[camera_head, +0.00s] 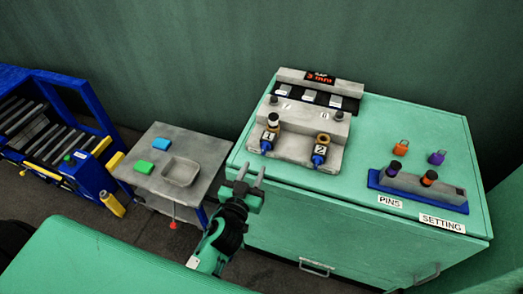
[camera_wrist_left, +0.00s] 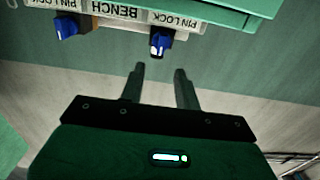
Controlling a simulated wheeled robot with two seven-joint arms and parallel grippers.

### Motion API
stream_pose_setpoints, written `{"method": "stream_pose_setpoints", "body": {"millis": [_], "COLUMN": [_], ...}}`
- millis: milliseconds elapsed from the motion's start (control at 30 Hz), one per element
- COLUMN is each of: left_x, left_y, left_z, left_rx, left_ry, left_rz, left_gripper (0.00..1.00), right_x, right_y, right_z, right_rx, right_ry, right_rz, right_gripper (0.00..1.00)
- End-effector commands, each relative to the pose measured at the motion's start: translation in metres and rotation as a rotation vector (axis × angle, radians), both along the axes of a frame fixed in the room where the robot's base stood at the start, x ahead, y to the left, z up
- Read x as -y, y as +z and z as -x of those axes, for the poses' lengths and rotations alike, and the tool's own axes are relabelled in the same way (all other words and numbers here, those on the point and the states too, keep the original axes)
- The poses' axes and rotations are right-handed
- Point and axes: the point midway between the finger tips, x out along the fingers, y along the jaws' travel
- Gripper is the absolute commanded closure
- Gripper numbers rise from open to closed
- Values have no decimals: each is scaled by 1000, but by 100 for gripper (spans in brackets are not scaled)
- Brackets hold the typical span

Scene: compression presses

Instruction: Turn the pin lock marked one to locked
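The pin lock marked 1 has a blue knob (camera_head: 266,146) at the front left of the grey fixture on the green cabinet. The pin lock marked 2 has its own blue knob (camera_head: 319,159) to the right. My left gripper (camera_head: 251,172) is open and empty, in front of and below lock 1, apart from it. The left wrist view is upside down: a blue knob with a white mark (camera_wrist_left: 160,42), seemingly lock 1, lies beyond the open fingertips (camera_wrist_left: 159,70). The other blue knob (camera_wrist_left: 66,27) is at the left. My right gripper is not seen.
The green cabinet (camera_head: 350,215) carries the grey fixture (camera_head: 300,150) and, at right, a blue-based pin rack (camera_head: 425,190) with orange and purple pieces behind it. A grey side table (camera_head: 140,170) with a tray (camera_head: 180,171) stands left. Room above the cabinet's front edge looks free.

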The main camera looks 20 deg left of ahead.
Motion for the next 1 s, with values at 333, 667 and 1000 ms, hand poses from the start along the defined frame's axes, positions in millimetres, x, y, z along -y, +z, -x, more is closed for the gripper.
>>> {"method": "stream_pose_setpoints", "body": {"millis": [333, 667, 1000], "left_x": [2, 2, 2], "left_y": [2, 0, 0], "left_z": [-53, -72, -71], "left_rx": [1, 0, 0], "left_ry": [0, 0, 0], "left_rz": [-2, -1, -1], "left_gripper": [67, 67, 87], "right_x": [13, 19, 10], "right_y": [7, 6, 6], "right_z": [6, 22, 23], "right_rx": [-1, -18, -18], "right_ry": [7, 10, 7], "right_rz": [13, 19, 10], "right_gripper": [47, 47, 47]}}
